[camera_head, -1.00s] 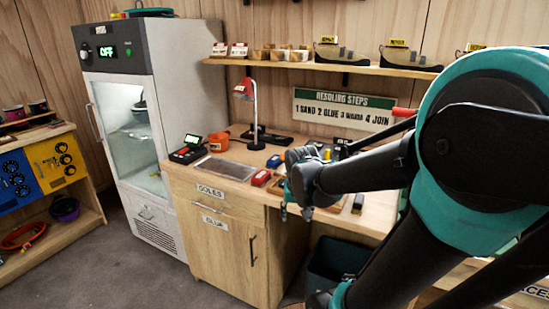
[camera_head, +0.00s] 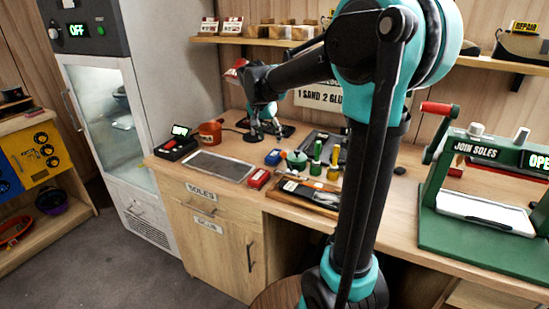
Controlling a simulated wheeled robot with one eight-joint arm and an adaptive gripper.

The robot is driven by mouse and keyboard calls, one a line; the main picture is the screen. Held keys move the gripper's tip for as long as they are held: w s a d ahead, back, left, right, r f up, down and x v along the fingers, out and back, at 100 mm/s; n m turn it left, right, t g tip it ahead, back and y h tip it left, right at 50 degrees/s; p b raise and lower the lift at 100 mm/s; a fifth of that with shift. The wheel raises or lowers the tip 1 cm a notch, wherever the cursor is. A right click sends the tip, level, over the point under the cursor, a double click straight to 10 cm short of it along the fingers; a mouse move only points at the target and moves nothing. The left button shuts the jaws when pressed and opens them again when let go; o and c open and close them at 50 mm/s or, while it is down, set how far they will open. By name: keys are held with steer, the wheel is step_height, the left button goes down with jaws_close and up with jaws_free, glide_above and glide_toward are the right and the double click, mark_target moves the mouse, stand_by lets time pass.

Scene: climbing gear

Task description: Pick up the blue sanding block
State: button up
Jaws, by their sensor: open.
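A small blue block (camera_head: 273,157), which looks like the sanding block, lies on the wooden workbench (camera_head: 170,160), just right of a grey mat. My gripper (camera_head: 267,134) hangs over the back part of the bench, pointing down. In the picture it is just above and slightly left of the blue block, apart from it. It is open, with nothing seen between its fingers. The exact gap in depth is hard to judge.
A red block (camera_head: 258,179) lies in front of the blue one. Green and yellow bottles (camera_head: 316,158) and a tool tray (camera_head: 310,194) stand to the right. The grey mat (camera_head: 218,166) is bare. A green press (camera_head: 480,200) stands far right; an orange pot (camera_head: 210,132) is behind left.

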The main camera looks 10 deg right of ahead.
mark_target(274, 154)
steer(key=x, duration=1.1)
steer(key=shift+s+f, duration=0.1)
steer(key=shift+c, duration=0.2)
steer(key=shift+a, duration=0.1)
steer(key=c, duration=0.9)
step_height(274, 154, up, 20)
steer(key=shift+r, duration=0.1)
